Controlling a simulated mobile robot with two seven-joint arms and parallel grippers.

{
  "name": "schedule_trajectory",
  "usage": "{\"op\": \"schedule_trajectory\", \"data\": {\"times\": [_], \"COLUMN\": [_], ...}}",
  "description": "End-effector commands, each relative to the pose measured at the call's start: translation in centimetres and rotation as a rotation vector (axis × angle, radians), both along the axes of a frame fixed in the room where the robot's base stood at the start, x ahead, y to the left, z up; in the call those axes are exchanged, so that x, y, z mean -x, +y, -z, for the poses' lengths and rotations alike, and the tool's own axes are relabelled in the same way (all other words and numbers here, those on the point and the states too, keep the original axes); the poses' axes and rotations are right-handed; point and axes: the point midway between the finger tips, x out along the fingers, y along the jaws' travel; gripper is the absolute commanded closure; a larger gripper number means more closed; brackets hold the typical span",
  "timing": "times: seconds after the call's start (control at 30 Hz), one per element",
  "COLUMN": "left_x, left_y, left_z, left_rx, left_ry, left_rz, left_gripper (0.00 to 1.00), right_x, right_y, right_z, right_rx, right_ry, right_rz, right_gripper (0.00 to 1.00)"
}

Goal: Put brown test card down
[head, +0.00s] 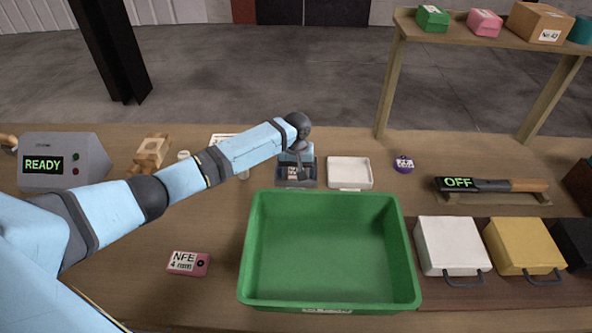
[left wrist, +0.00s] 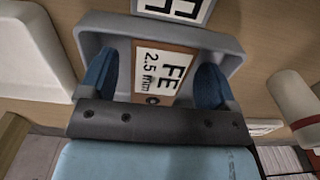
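The brown test card (left wrist: 187,55) has a white label reading FE 2.5 mm. In the left wrist view it lies flat inside a shallow grey tray (left wrist: 250,42), between my blue fingertips. My left gripper (left wrist: 157,82) is open, with a clear gap on the card's left side and the right finger close to its right edge. In the head view my left gripper (head: 295,170) points down over the same grey tray (head: 281,184), behind the green bin. The gripper partly covers the card there. My right gripper is not in view.
A white tray (head: 349,173) stands right beside the grey one. A large green bin (head: 328,296) is in front. A pink card (head: 188,263) lies at the left front, and a detector wand (head: 490,185) reading OFF rests at the right. A READY box (head: 65,160) stands far left.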

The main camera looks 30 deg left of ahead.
Motion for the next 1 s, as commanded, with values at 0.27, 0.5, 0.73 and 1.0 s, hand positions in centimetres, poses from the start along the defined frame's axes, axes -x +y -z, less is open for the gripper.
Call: {"op": "schedule_trajectory", "data": {"times": [0.27,0.5,0.73,1.0], "left_x": [-0.1,-0.1,-0.1,0.0], "left_y": [0.0,0.0,0.0,0.0], "left_z": [-1.7,-6.8,-10.8,-12.3], "left_rx": [0.001,0.000,0.000,0.001], "left_ry": [-0.003,-0.004,-0.002,0.000], "left_rz": [0.001,0.001,0.001,0.000], "left_gripper": [0.17,0.17,0.17,0.17], "right_x": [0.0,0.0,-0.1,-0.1], "right_y": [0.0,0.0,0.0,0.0], "right_z": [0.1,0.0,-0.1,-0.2], "right_rx": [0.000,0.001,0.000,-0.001], "right_ry": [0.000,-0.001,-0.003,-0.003], "right_rz": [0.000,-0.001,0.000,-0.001], "right_gripper": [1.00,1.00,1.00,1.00]}}
